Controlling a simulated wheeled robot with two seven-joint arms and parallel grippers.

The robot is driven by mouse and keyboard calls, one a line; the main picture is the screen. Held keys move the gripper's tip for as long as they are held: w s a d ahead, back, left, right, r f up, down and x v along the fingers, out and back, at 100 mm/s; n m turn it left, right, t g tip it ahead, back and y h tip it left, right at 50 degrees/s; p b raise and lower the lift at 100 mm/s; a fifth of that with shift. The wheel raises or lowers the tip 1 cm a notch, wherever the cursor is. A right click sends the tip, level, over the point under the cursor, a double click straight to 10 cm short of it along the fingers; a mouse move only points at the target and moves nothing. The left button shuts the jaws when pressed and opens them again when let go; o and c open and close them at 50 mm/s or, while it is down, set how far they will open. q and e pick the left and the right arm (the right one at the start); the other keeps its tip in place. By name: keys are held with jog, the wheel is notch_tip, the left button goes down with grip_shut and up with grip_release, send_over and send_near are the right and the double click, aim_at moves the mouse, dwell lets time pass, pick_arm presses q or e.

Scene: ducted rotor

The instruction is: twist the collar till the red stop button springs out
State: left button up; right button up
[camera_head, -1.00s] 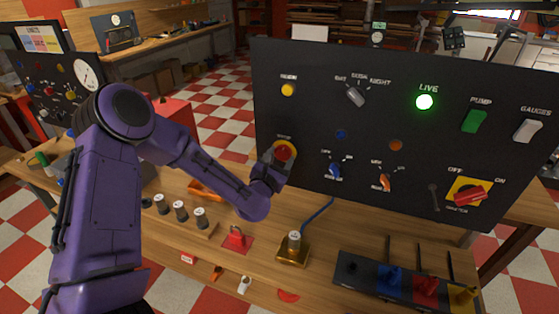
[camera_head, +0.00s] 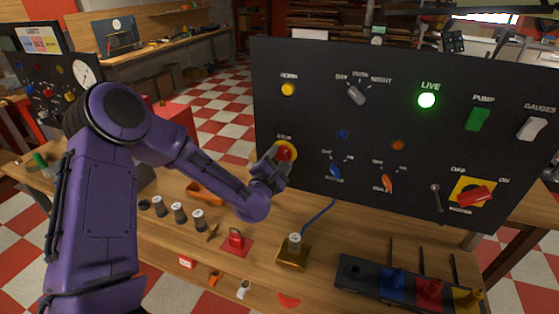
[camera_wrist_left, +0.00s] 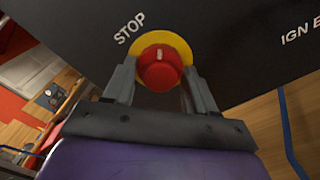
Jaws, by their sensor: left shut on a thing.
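The red stop button (camera_head: 284,153) sits on a yellow round plate at the lower left of the black upright panel (camera_head: 300,110), under the word STOP. In the left wrist view the red button (camera_wrist_left: 160,74) shows between my two fingers, with the yellow ring (camera_wrist_left: 178,44) behind it and a pale mark on its upper face. My left gripper (camera_head: 280,160) is at the button, its fingers on either side and shut on it; it also shows in the left wrist view (camera_wrist_left: 158,88). A separate collar cannot be told apart from the button. My right gripper is not in view.
The panel also carries a lit green LIVE lamp (camera_head: 427,100), a grey selector knob (camera_head: 356,94) and a red main switch (camera_head: 473,196).

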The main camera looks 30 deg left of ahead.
pick_arm(q)
jog(key=o, duration=1.1)
jog(key=shift+c, duration=0.2)
jog(key=b+v, duration=0.2)
jog(key=v, duration=0.8)
jog(key=shift+s+b, duration=0.3)
jog(key=shift+b, duration=0.1)
jog(key=shift+f, duration=0.1)
